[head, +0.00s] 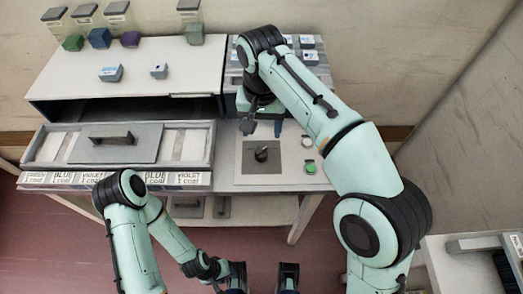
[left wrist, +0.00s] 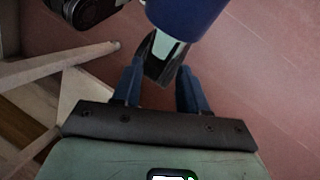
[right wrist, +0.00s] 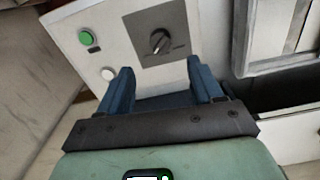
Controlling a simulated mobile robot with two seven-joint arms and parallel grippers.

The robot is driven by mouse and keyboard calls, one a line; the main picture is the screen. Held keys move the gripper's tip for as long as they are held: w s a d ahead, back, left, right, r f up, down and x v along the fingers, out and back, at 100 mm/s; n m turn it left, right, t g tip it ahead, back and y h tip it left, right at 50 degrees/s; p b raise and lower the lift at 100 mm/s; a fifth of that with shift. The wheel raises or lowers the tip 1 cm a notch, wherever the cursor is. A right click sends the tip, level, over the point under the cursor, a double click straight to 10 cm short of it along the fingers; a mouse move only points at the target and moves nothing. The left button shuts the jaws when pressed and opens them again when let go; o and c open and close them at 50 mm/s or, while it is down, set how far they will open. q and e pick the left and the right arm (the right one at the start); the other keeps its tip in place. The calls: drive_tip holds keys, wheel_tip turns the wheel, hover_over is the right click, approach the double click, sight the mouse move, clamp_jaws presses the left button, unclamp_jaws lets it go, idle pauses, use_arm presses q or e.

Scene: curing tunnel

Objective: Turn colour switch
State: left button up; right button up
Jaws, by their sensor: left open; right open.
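The colour switch is a dark rotary knob (head: 262,153) on a grey square plate (head: 262,168) of the light control panel (head: 243,182). The knob also shows in the right wrist view (right wrist: 160,42), turned at a slant, with small unreadable marks beside it. My right gripper (head: 263,126) is open and empty, just behind the knob and above the panel. In the right wrist view its fingers (right wrist: 160,80) are apart, with the knob ahead of them and untouched. My left gripper (head: 262,278) is open and empty over the floor, in front of the table.
A green button (head: 310,168) and a white button (head: 307,142) sit right of the knob. Left of the panel is a tray with a handled grey lid (head: 110,142) and colour labels (head: 115,179) along its front. Blocks and clear containers stand on the white housing (head: 170,75) behind.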

sight(262, 150)
use_arm(q)
drive_tip(key=f+b, duration=0.1)
drive_tip(key=w+f+b, duration=0.1)
drive_tip(key=b, duration=0.1)
drive_tip(key=shift+w+f+t, duration=0.1)
drive_tip(key=shift+f+t, duration=0.2)
drive_tip(key=shift+f, duration=0.1)
use_arm(e)
wheel_tip(262, 150, down, 10)
drive_tip(key=shift+f, duration=0.1)
drive_tip(key=c, duration=1.1)
